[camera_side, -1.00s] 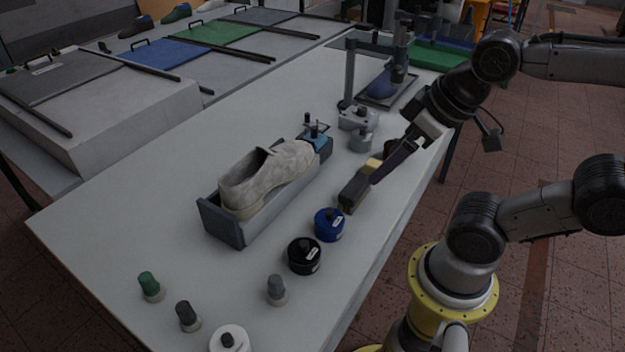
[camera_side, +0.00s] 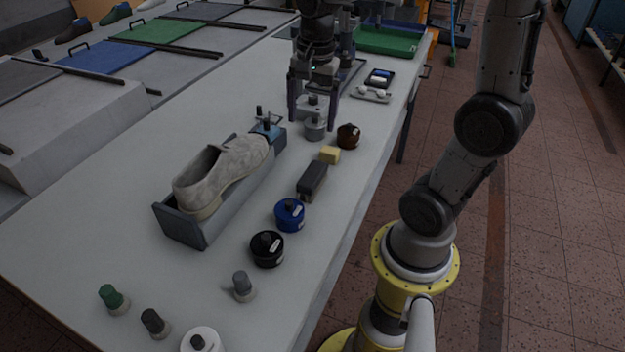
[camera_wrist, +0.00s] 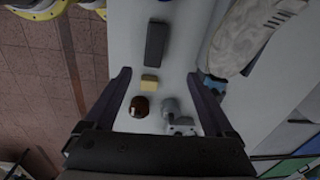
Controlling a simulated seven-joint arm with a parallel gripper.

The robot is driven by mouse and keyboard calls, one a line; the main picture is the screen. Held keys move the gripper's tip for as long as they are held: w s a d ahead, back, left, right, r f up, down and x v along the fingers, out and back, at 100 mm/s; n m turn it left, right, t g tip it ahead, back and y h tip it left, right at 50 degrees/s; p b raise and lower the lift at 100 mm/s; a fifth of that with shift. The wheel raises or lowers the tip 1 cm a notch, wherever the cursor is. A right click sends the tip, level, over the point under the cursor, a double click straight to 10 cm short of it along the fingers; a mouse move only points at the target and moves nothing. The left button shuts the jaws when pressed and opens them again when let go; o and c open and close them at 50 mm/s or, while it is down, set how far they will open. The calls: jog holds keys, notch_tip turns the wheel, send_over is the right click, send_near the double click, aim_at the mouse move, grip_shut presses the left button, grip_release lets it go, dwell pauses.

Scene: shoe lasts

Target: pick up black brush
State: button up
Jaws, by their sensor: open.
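The black brush (camera_side: 312,180) lies on the white table, between a blue tin and a yellow block. It also shows in the wrist view (camera_wrist: 156,44) as a dark oblong at the top, beyond the fingertips. My gripper (camera_side: 312,116) is open and empty, above the table at the far side of the shoe, away from the brush. In the wrist view its two fingers (camera_wrist: 159,78) are spread wide, with the yellow block (camera_wrist: 150,85) between and below them.
A grey shoe (camera_side: 220,172) sits in a holder left of the brush. The blue tin (camera_side: 289,214) and a black tin (camera_side: 267,248) stand nearer the camera. A brown jar (camera_side: 348,136) and a grey fixture (camera_side: 315,128) are near my gripper.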

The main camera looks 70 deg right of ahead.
notch_tip(320, 180, down, 2)
jog(key=d, duration=0.2)
send_over(315, 168)
jog(key=shift+m+g, duration=0.4)
jog(key=f, duration=0.8)
jog(key=shift+s, duration=0.2)
jog(key=shift+w+f, duration=0.15)
jog(key=shift+f, duration=2.9)
grip_shut()
jog(key=shift+r, duration=0.15)
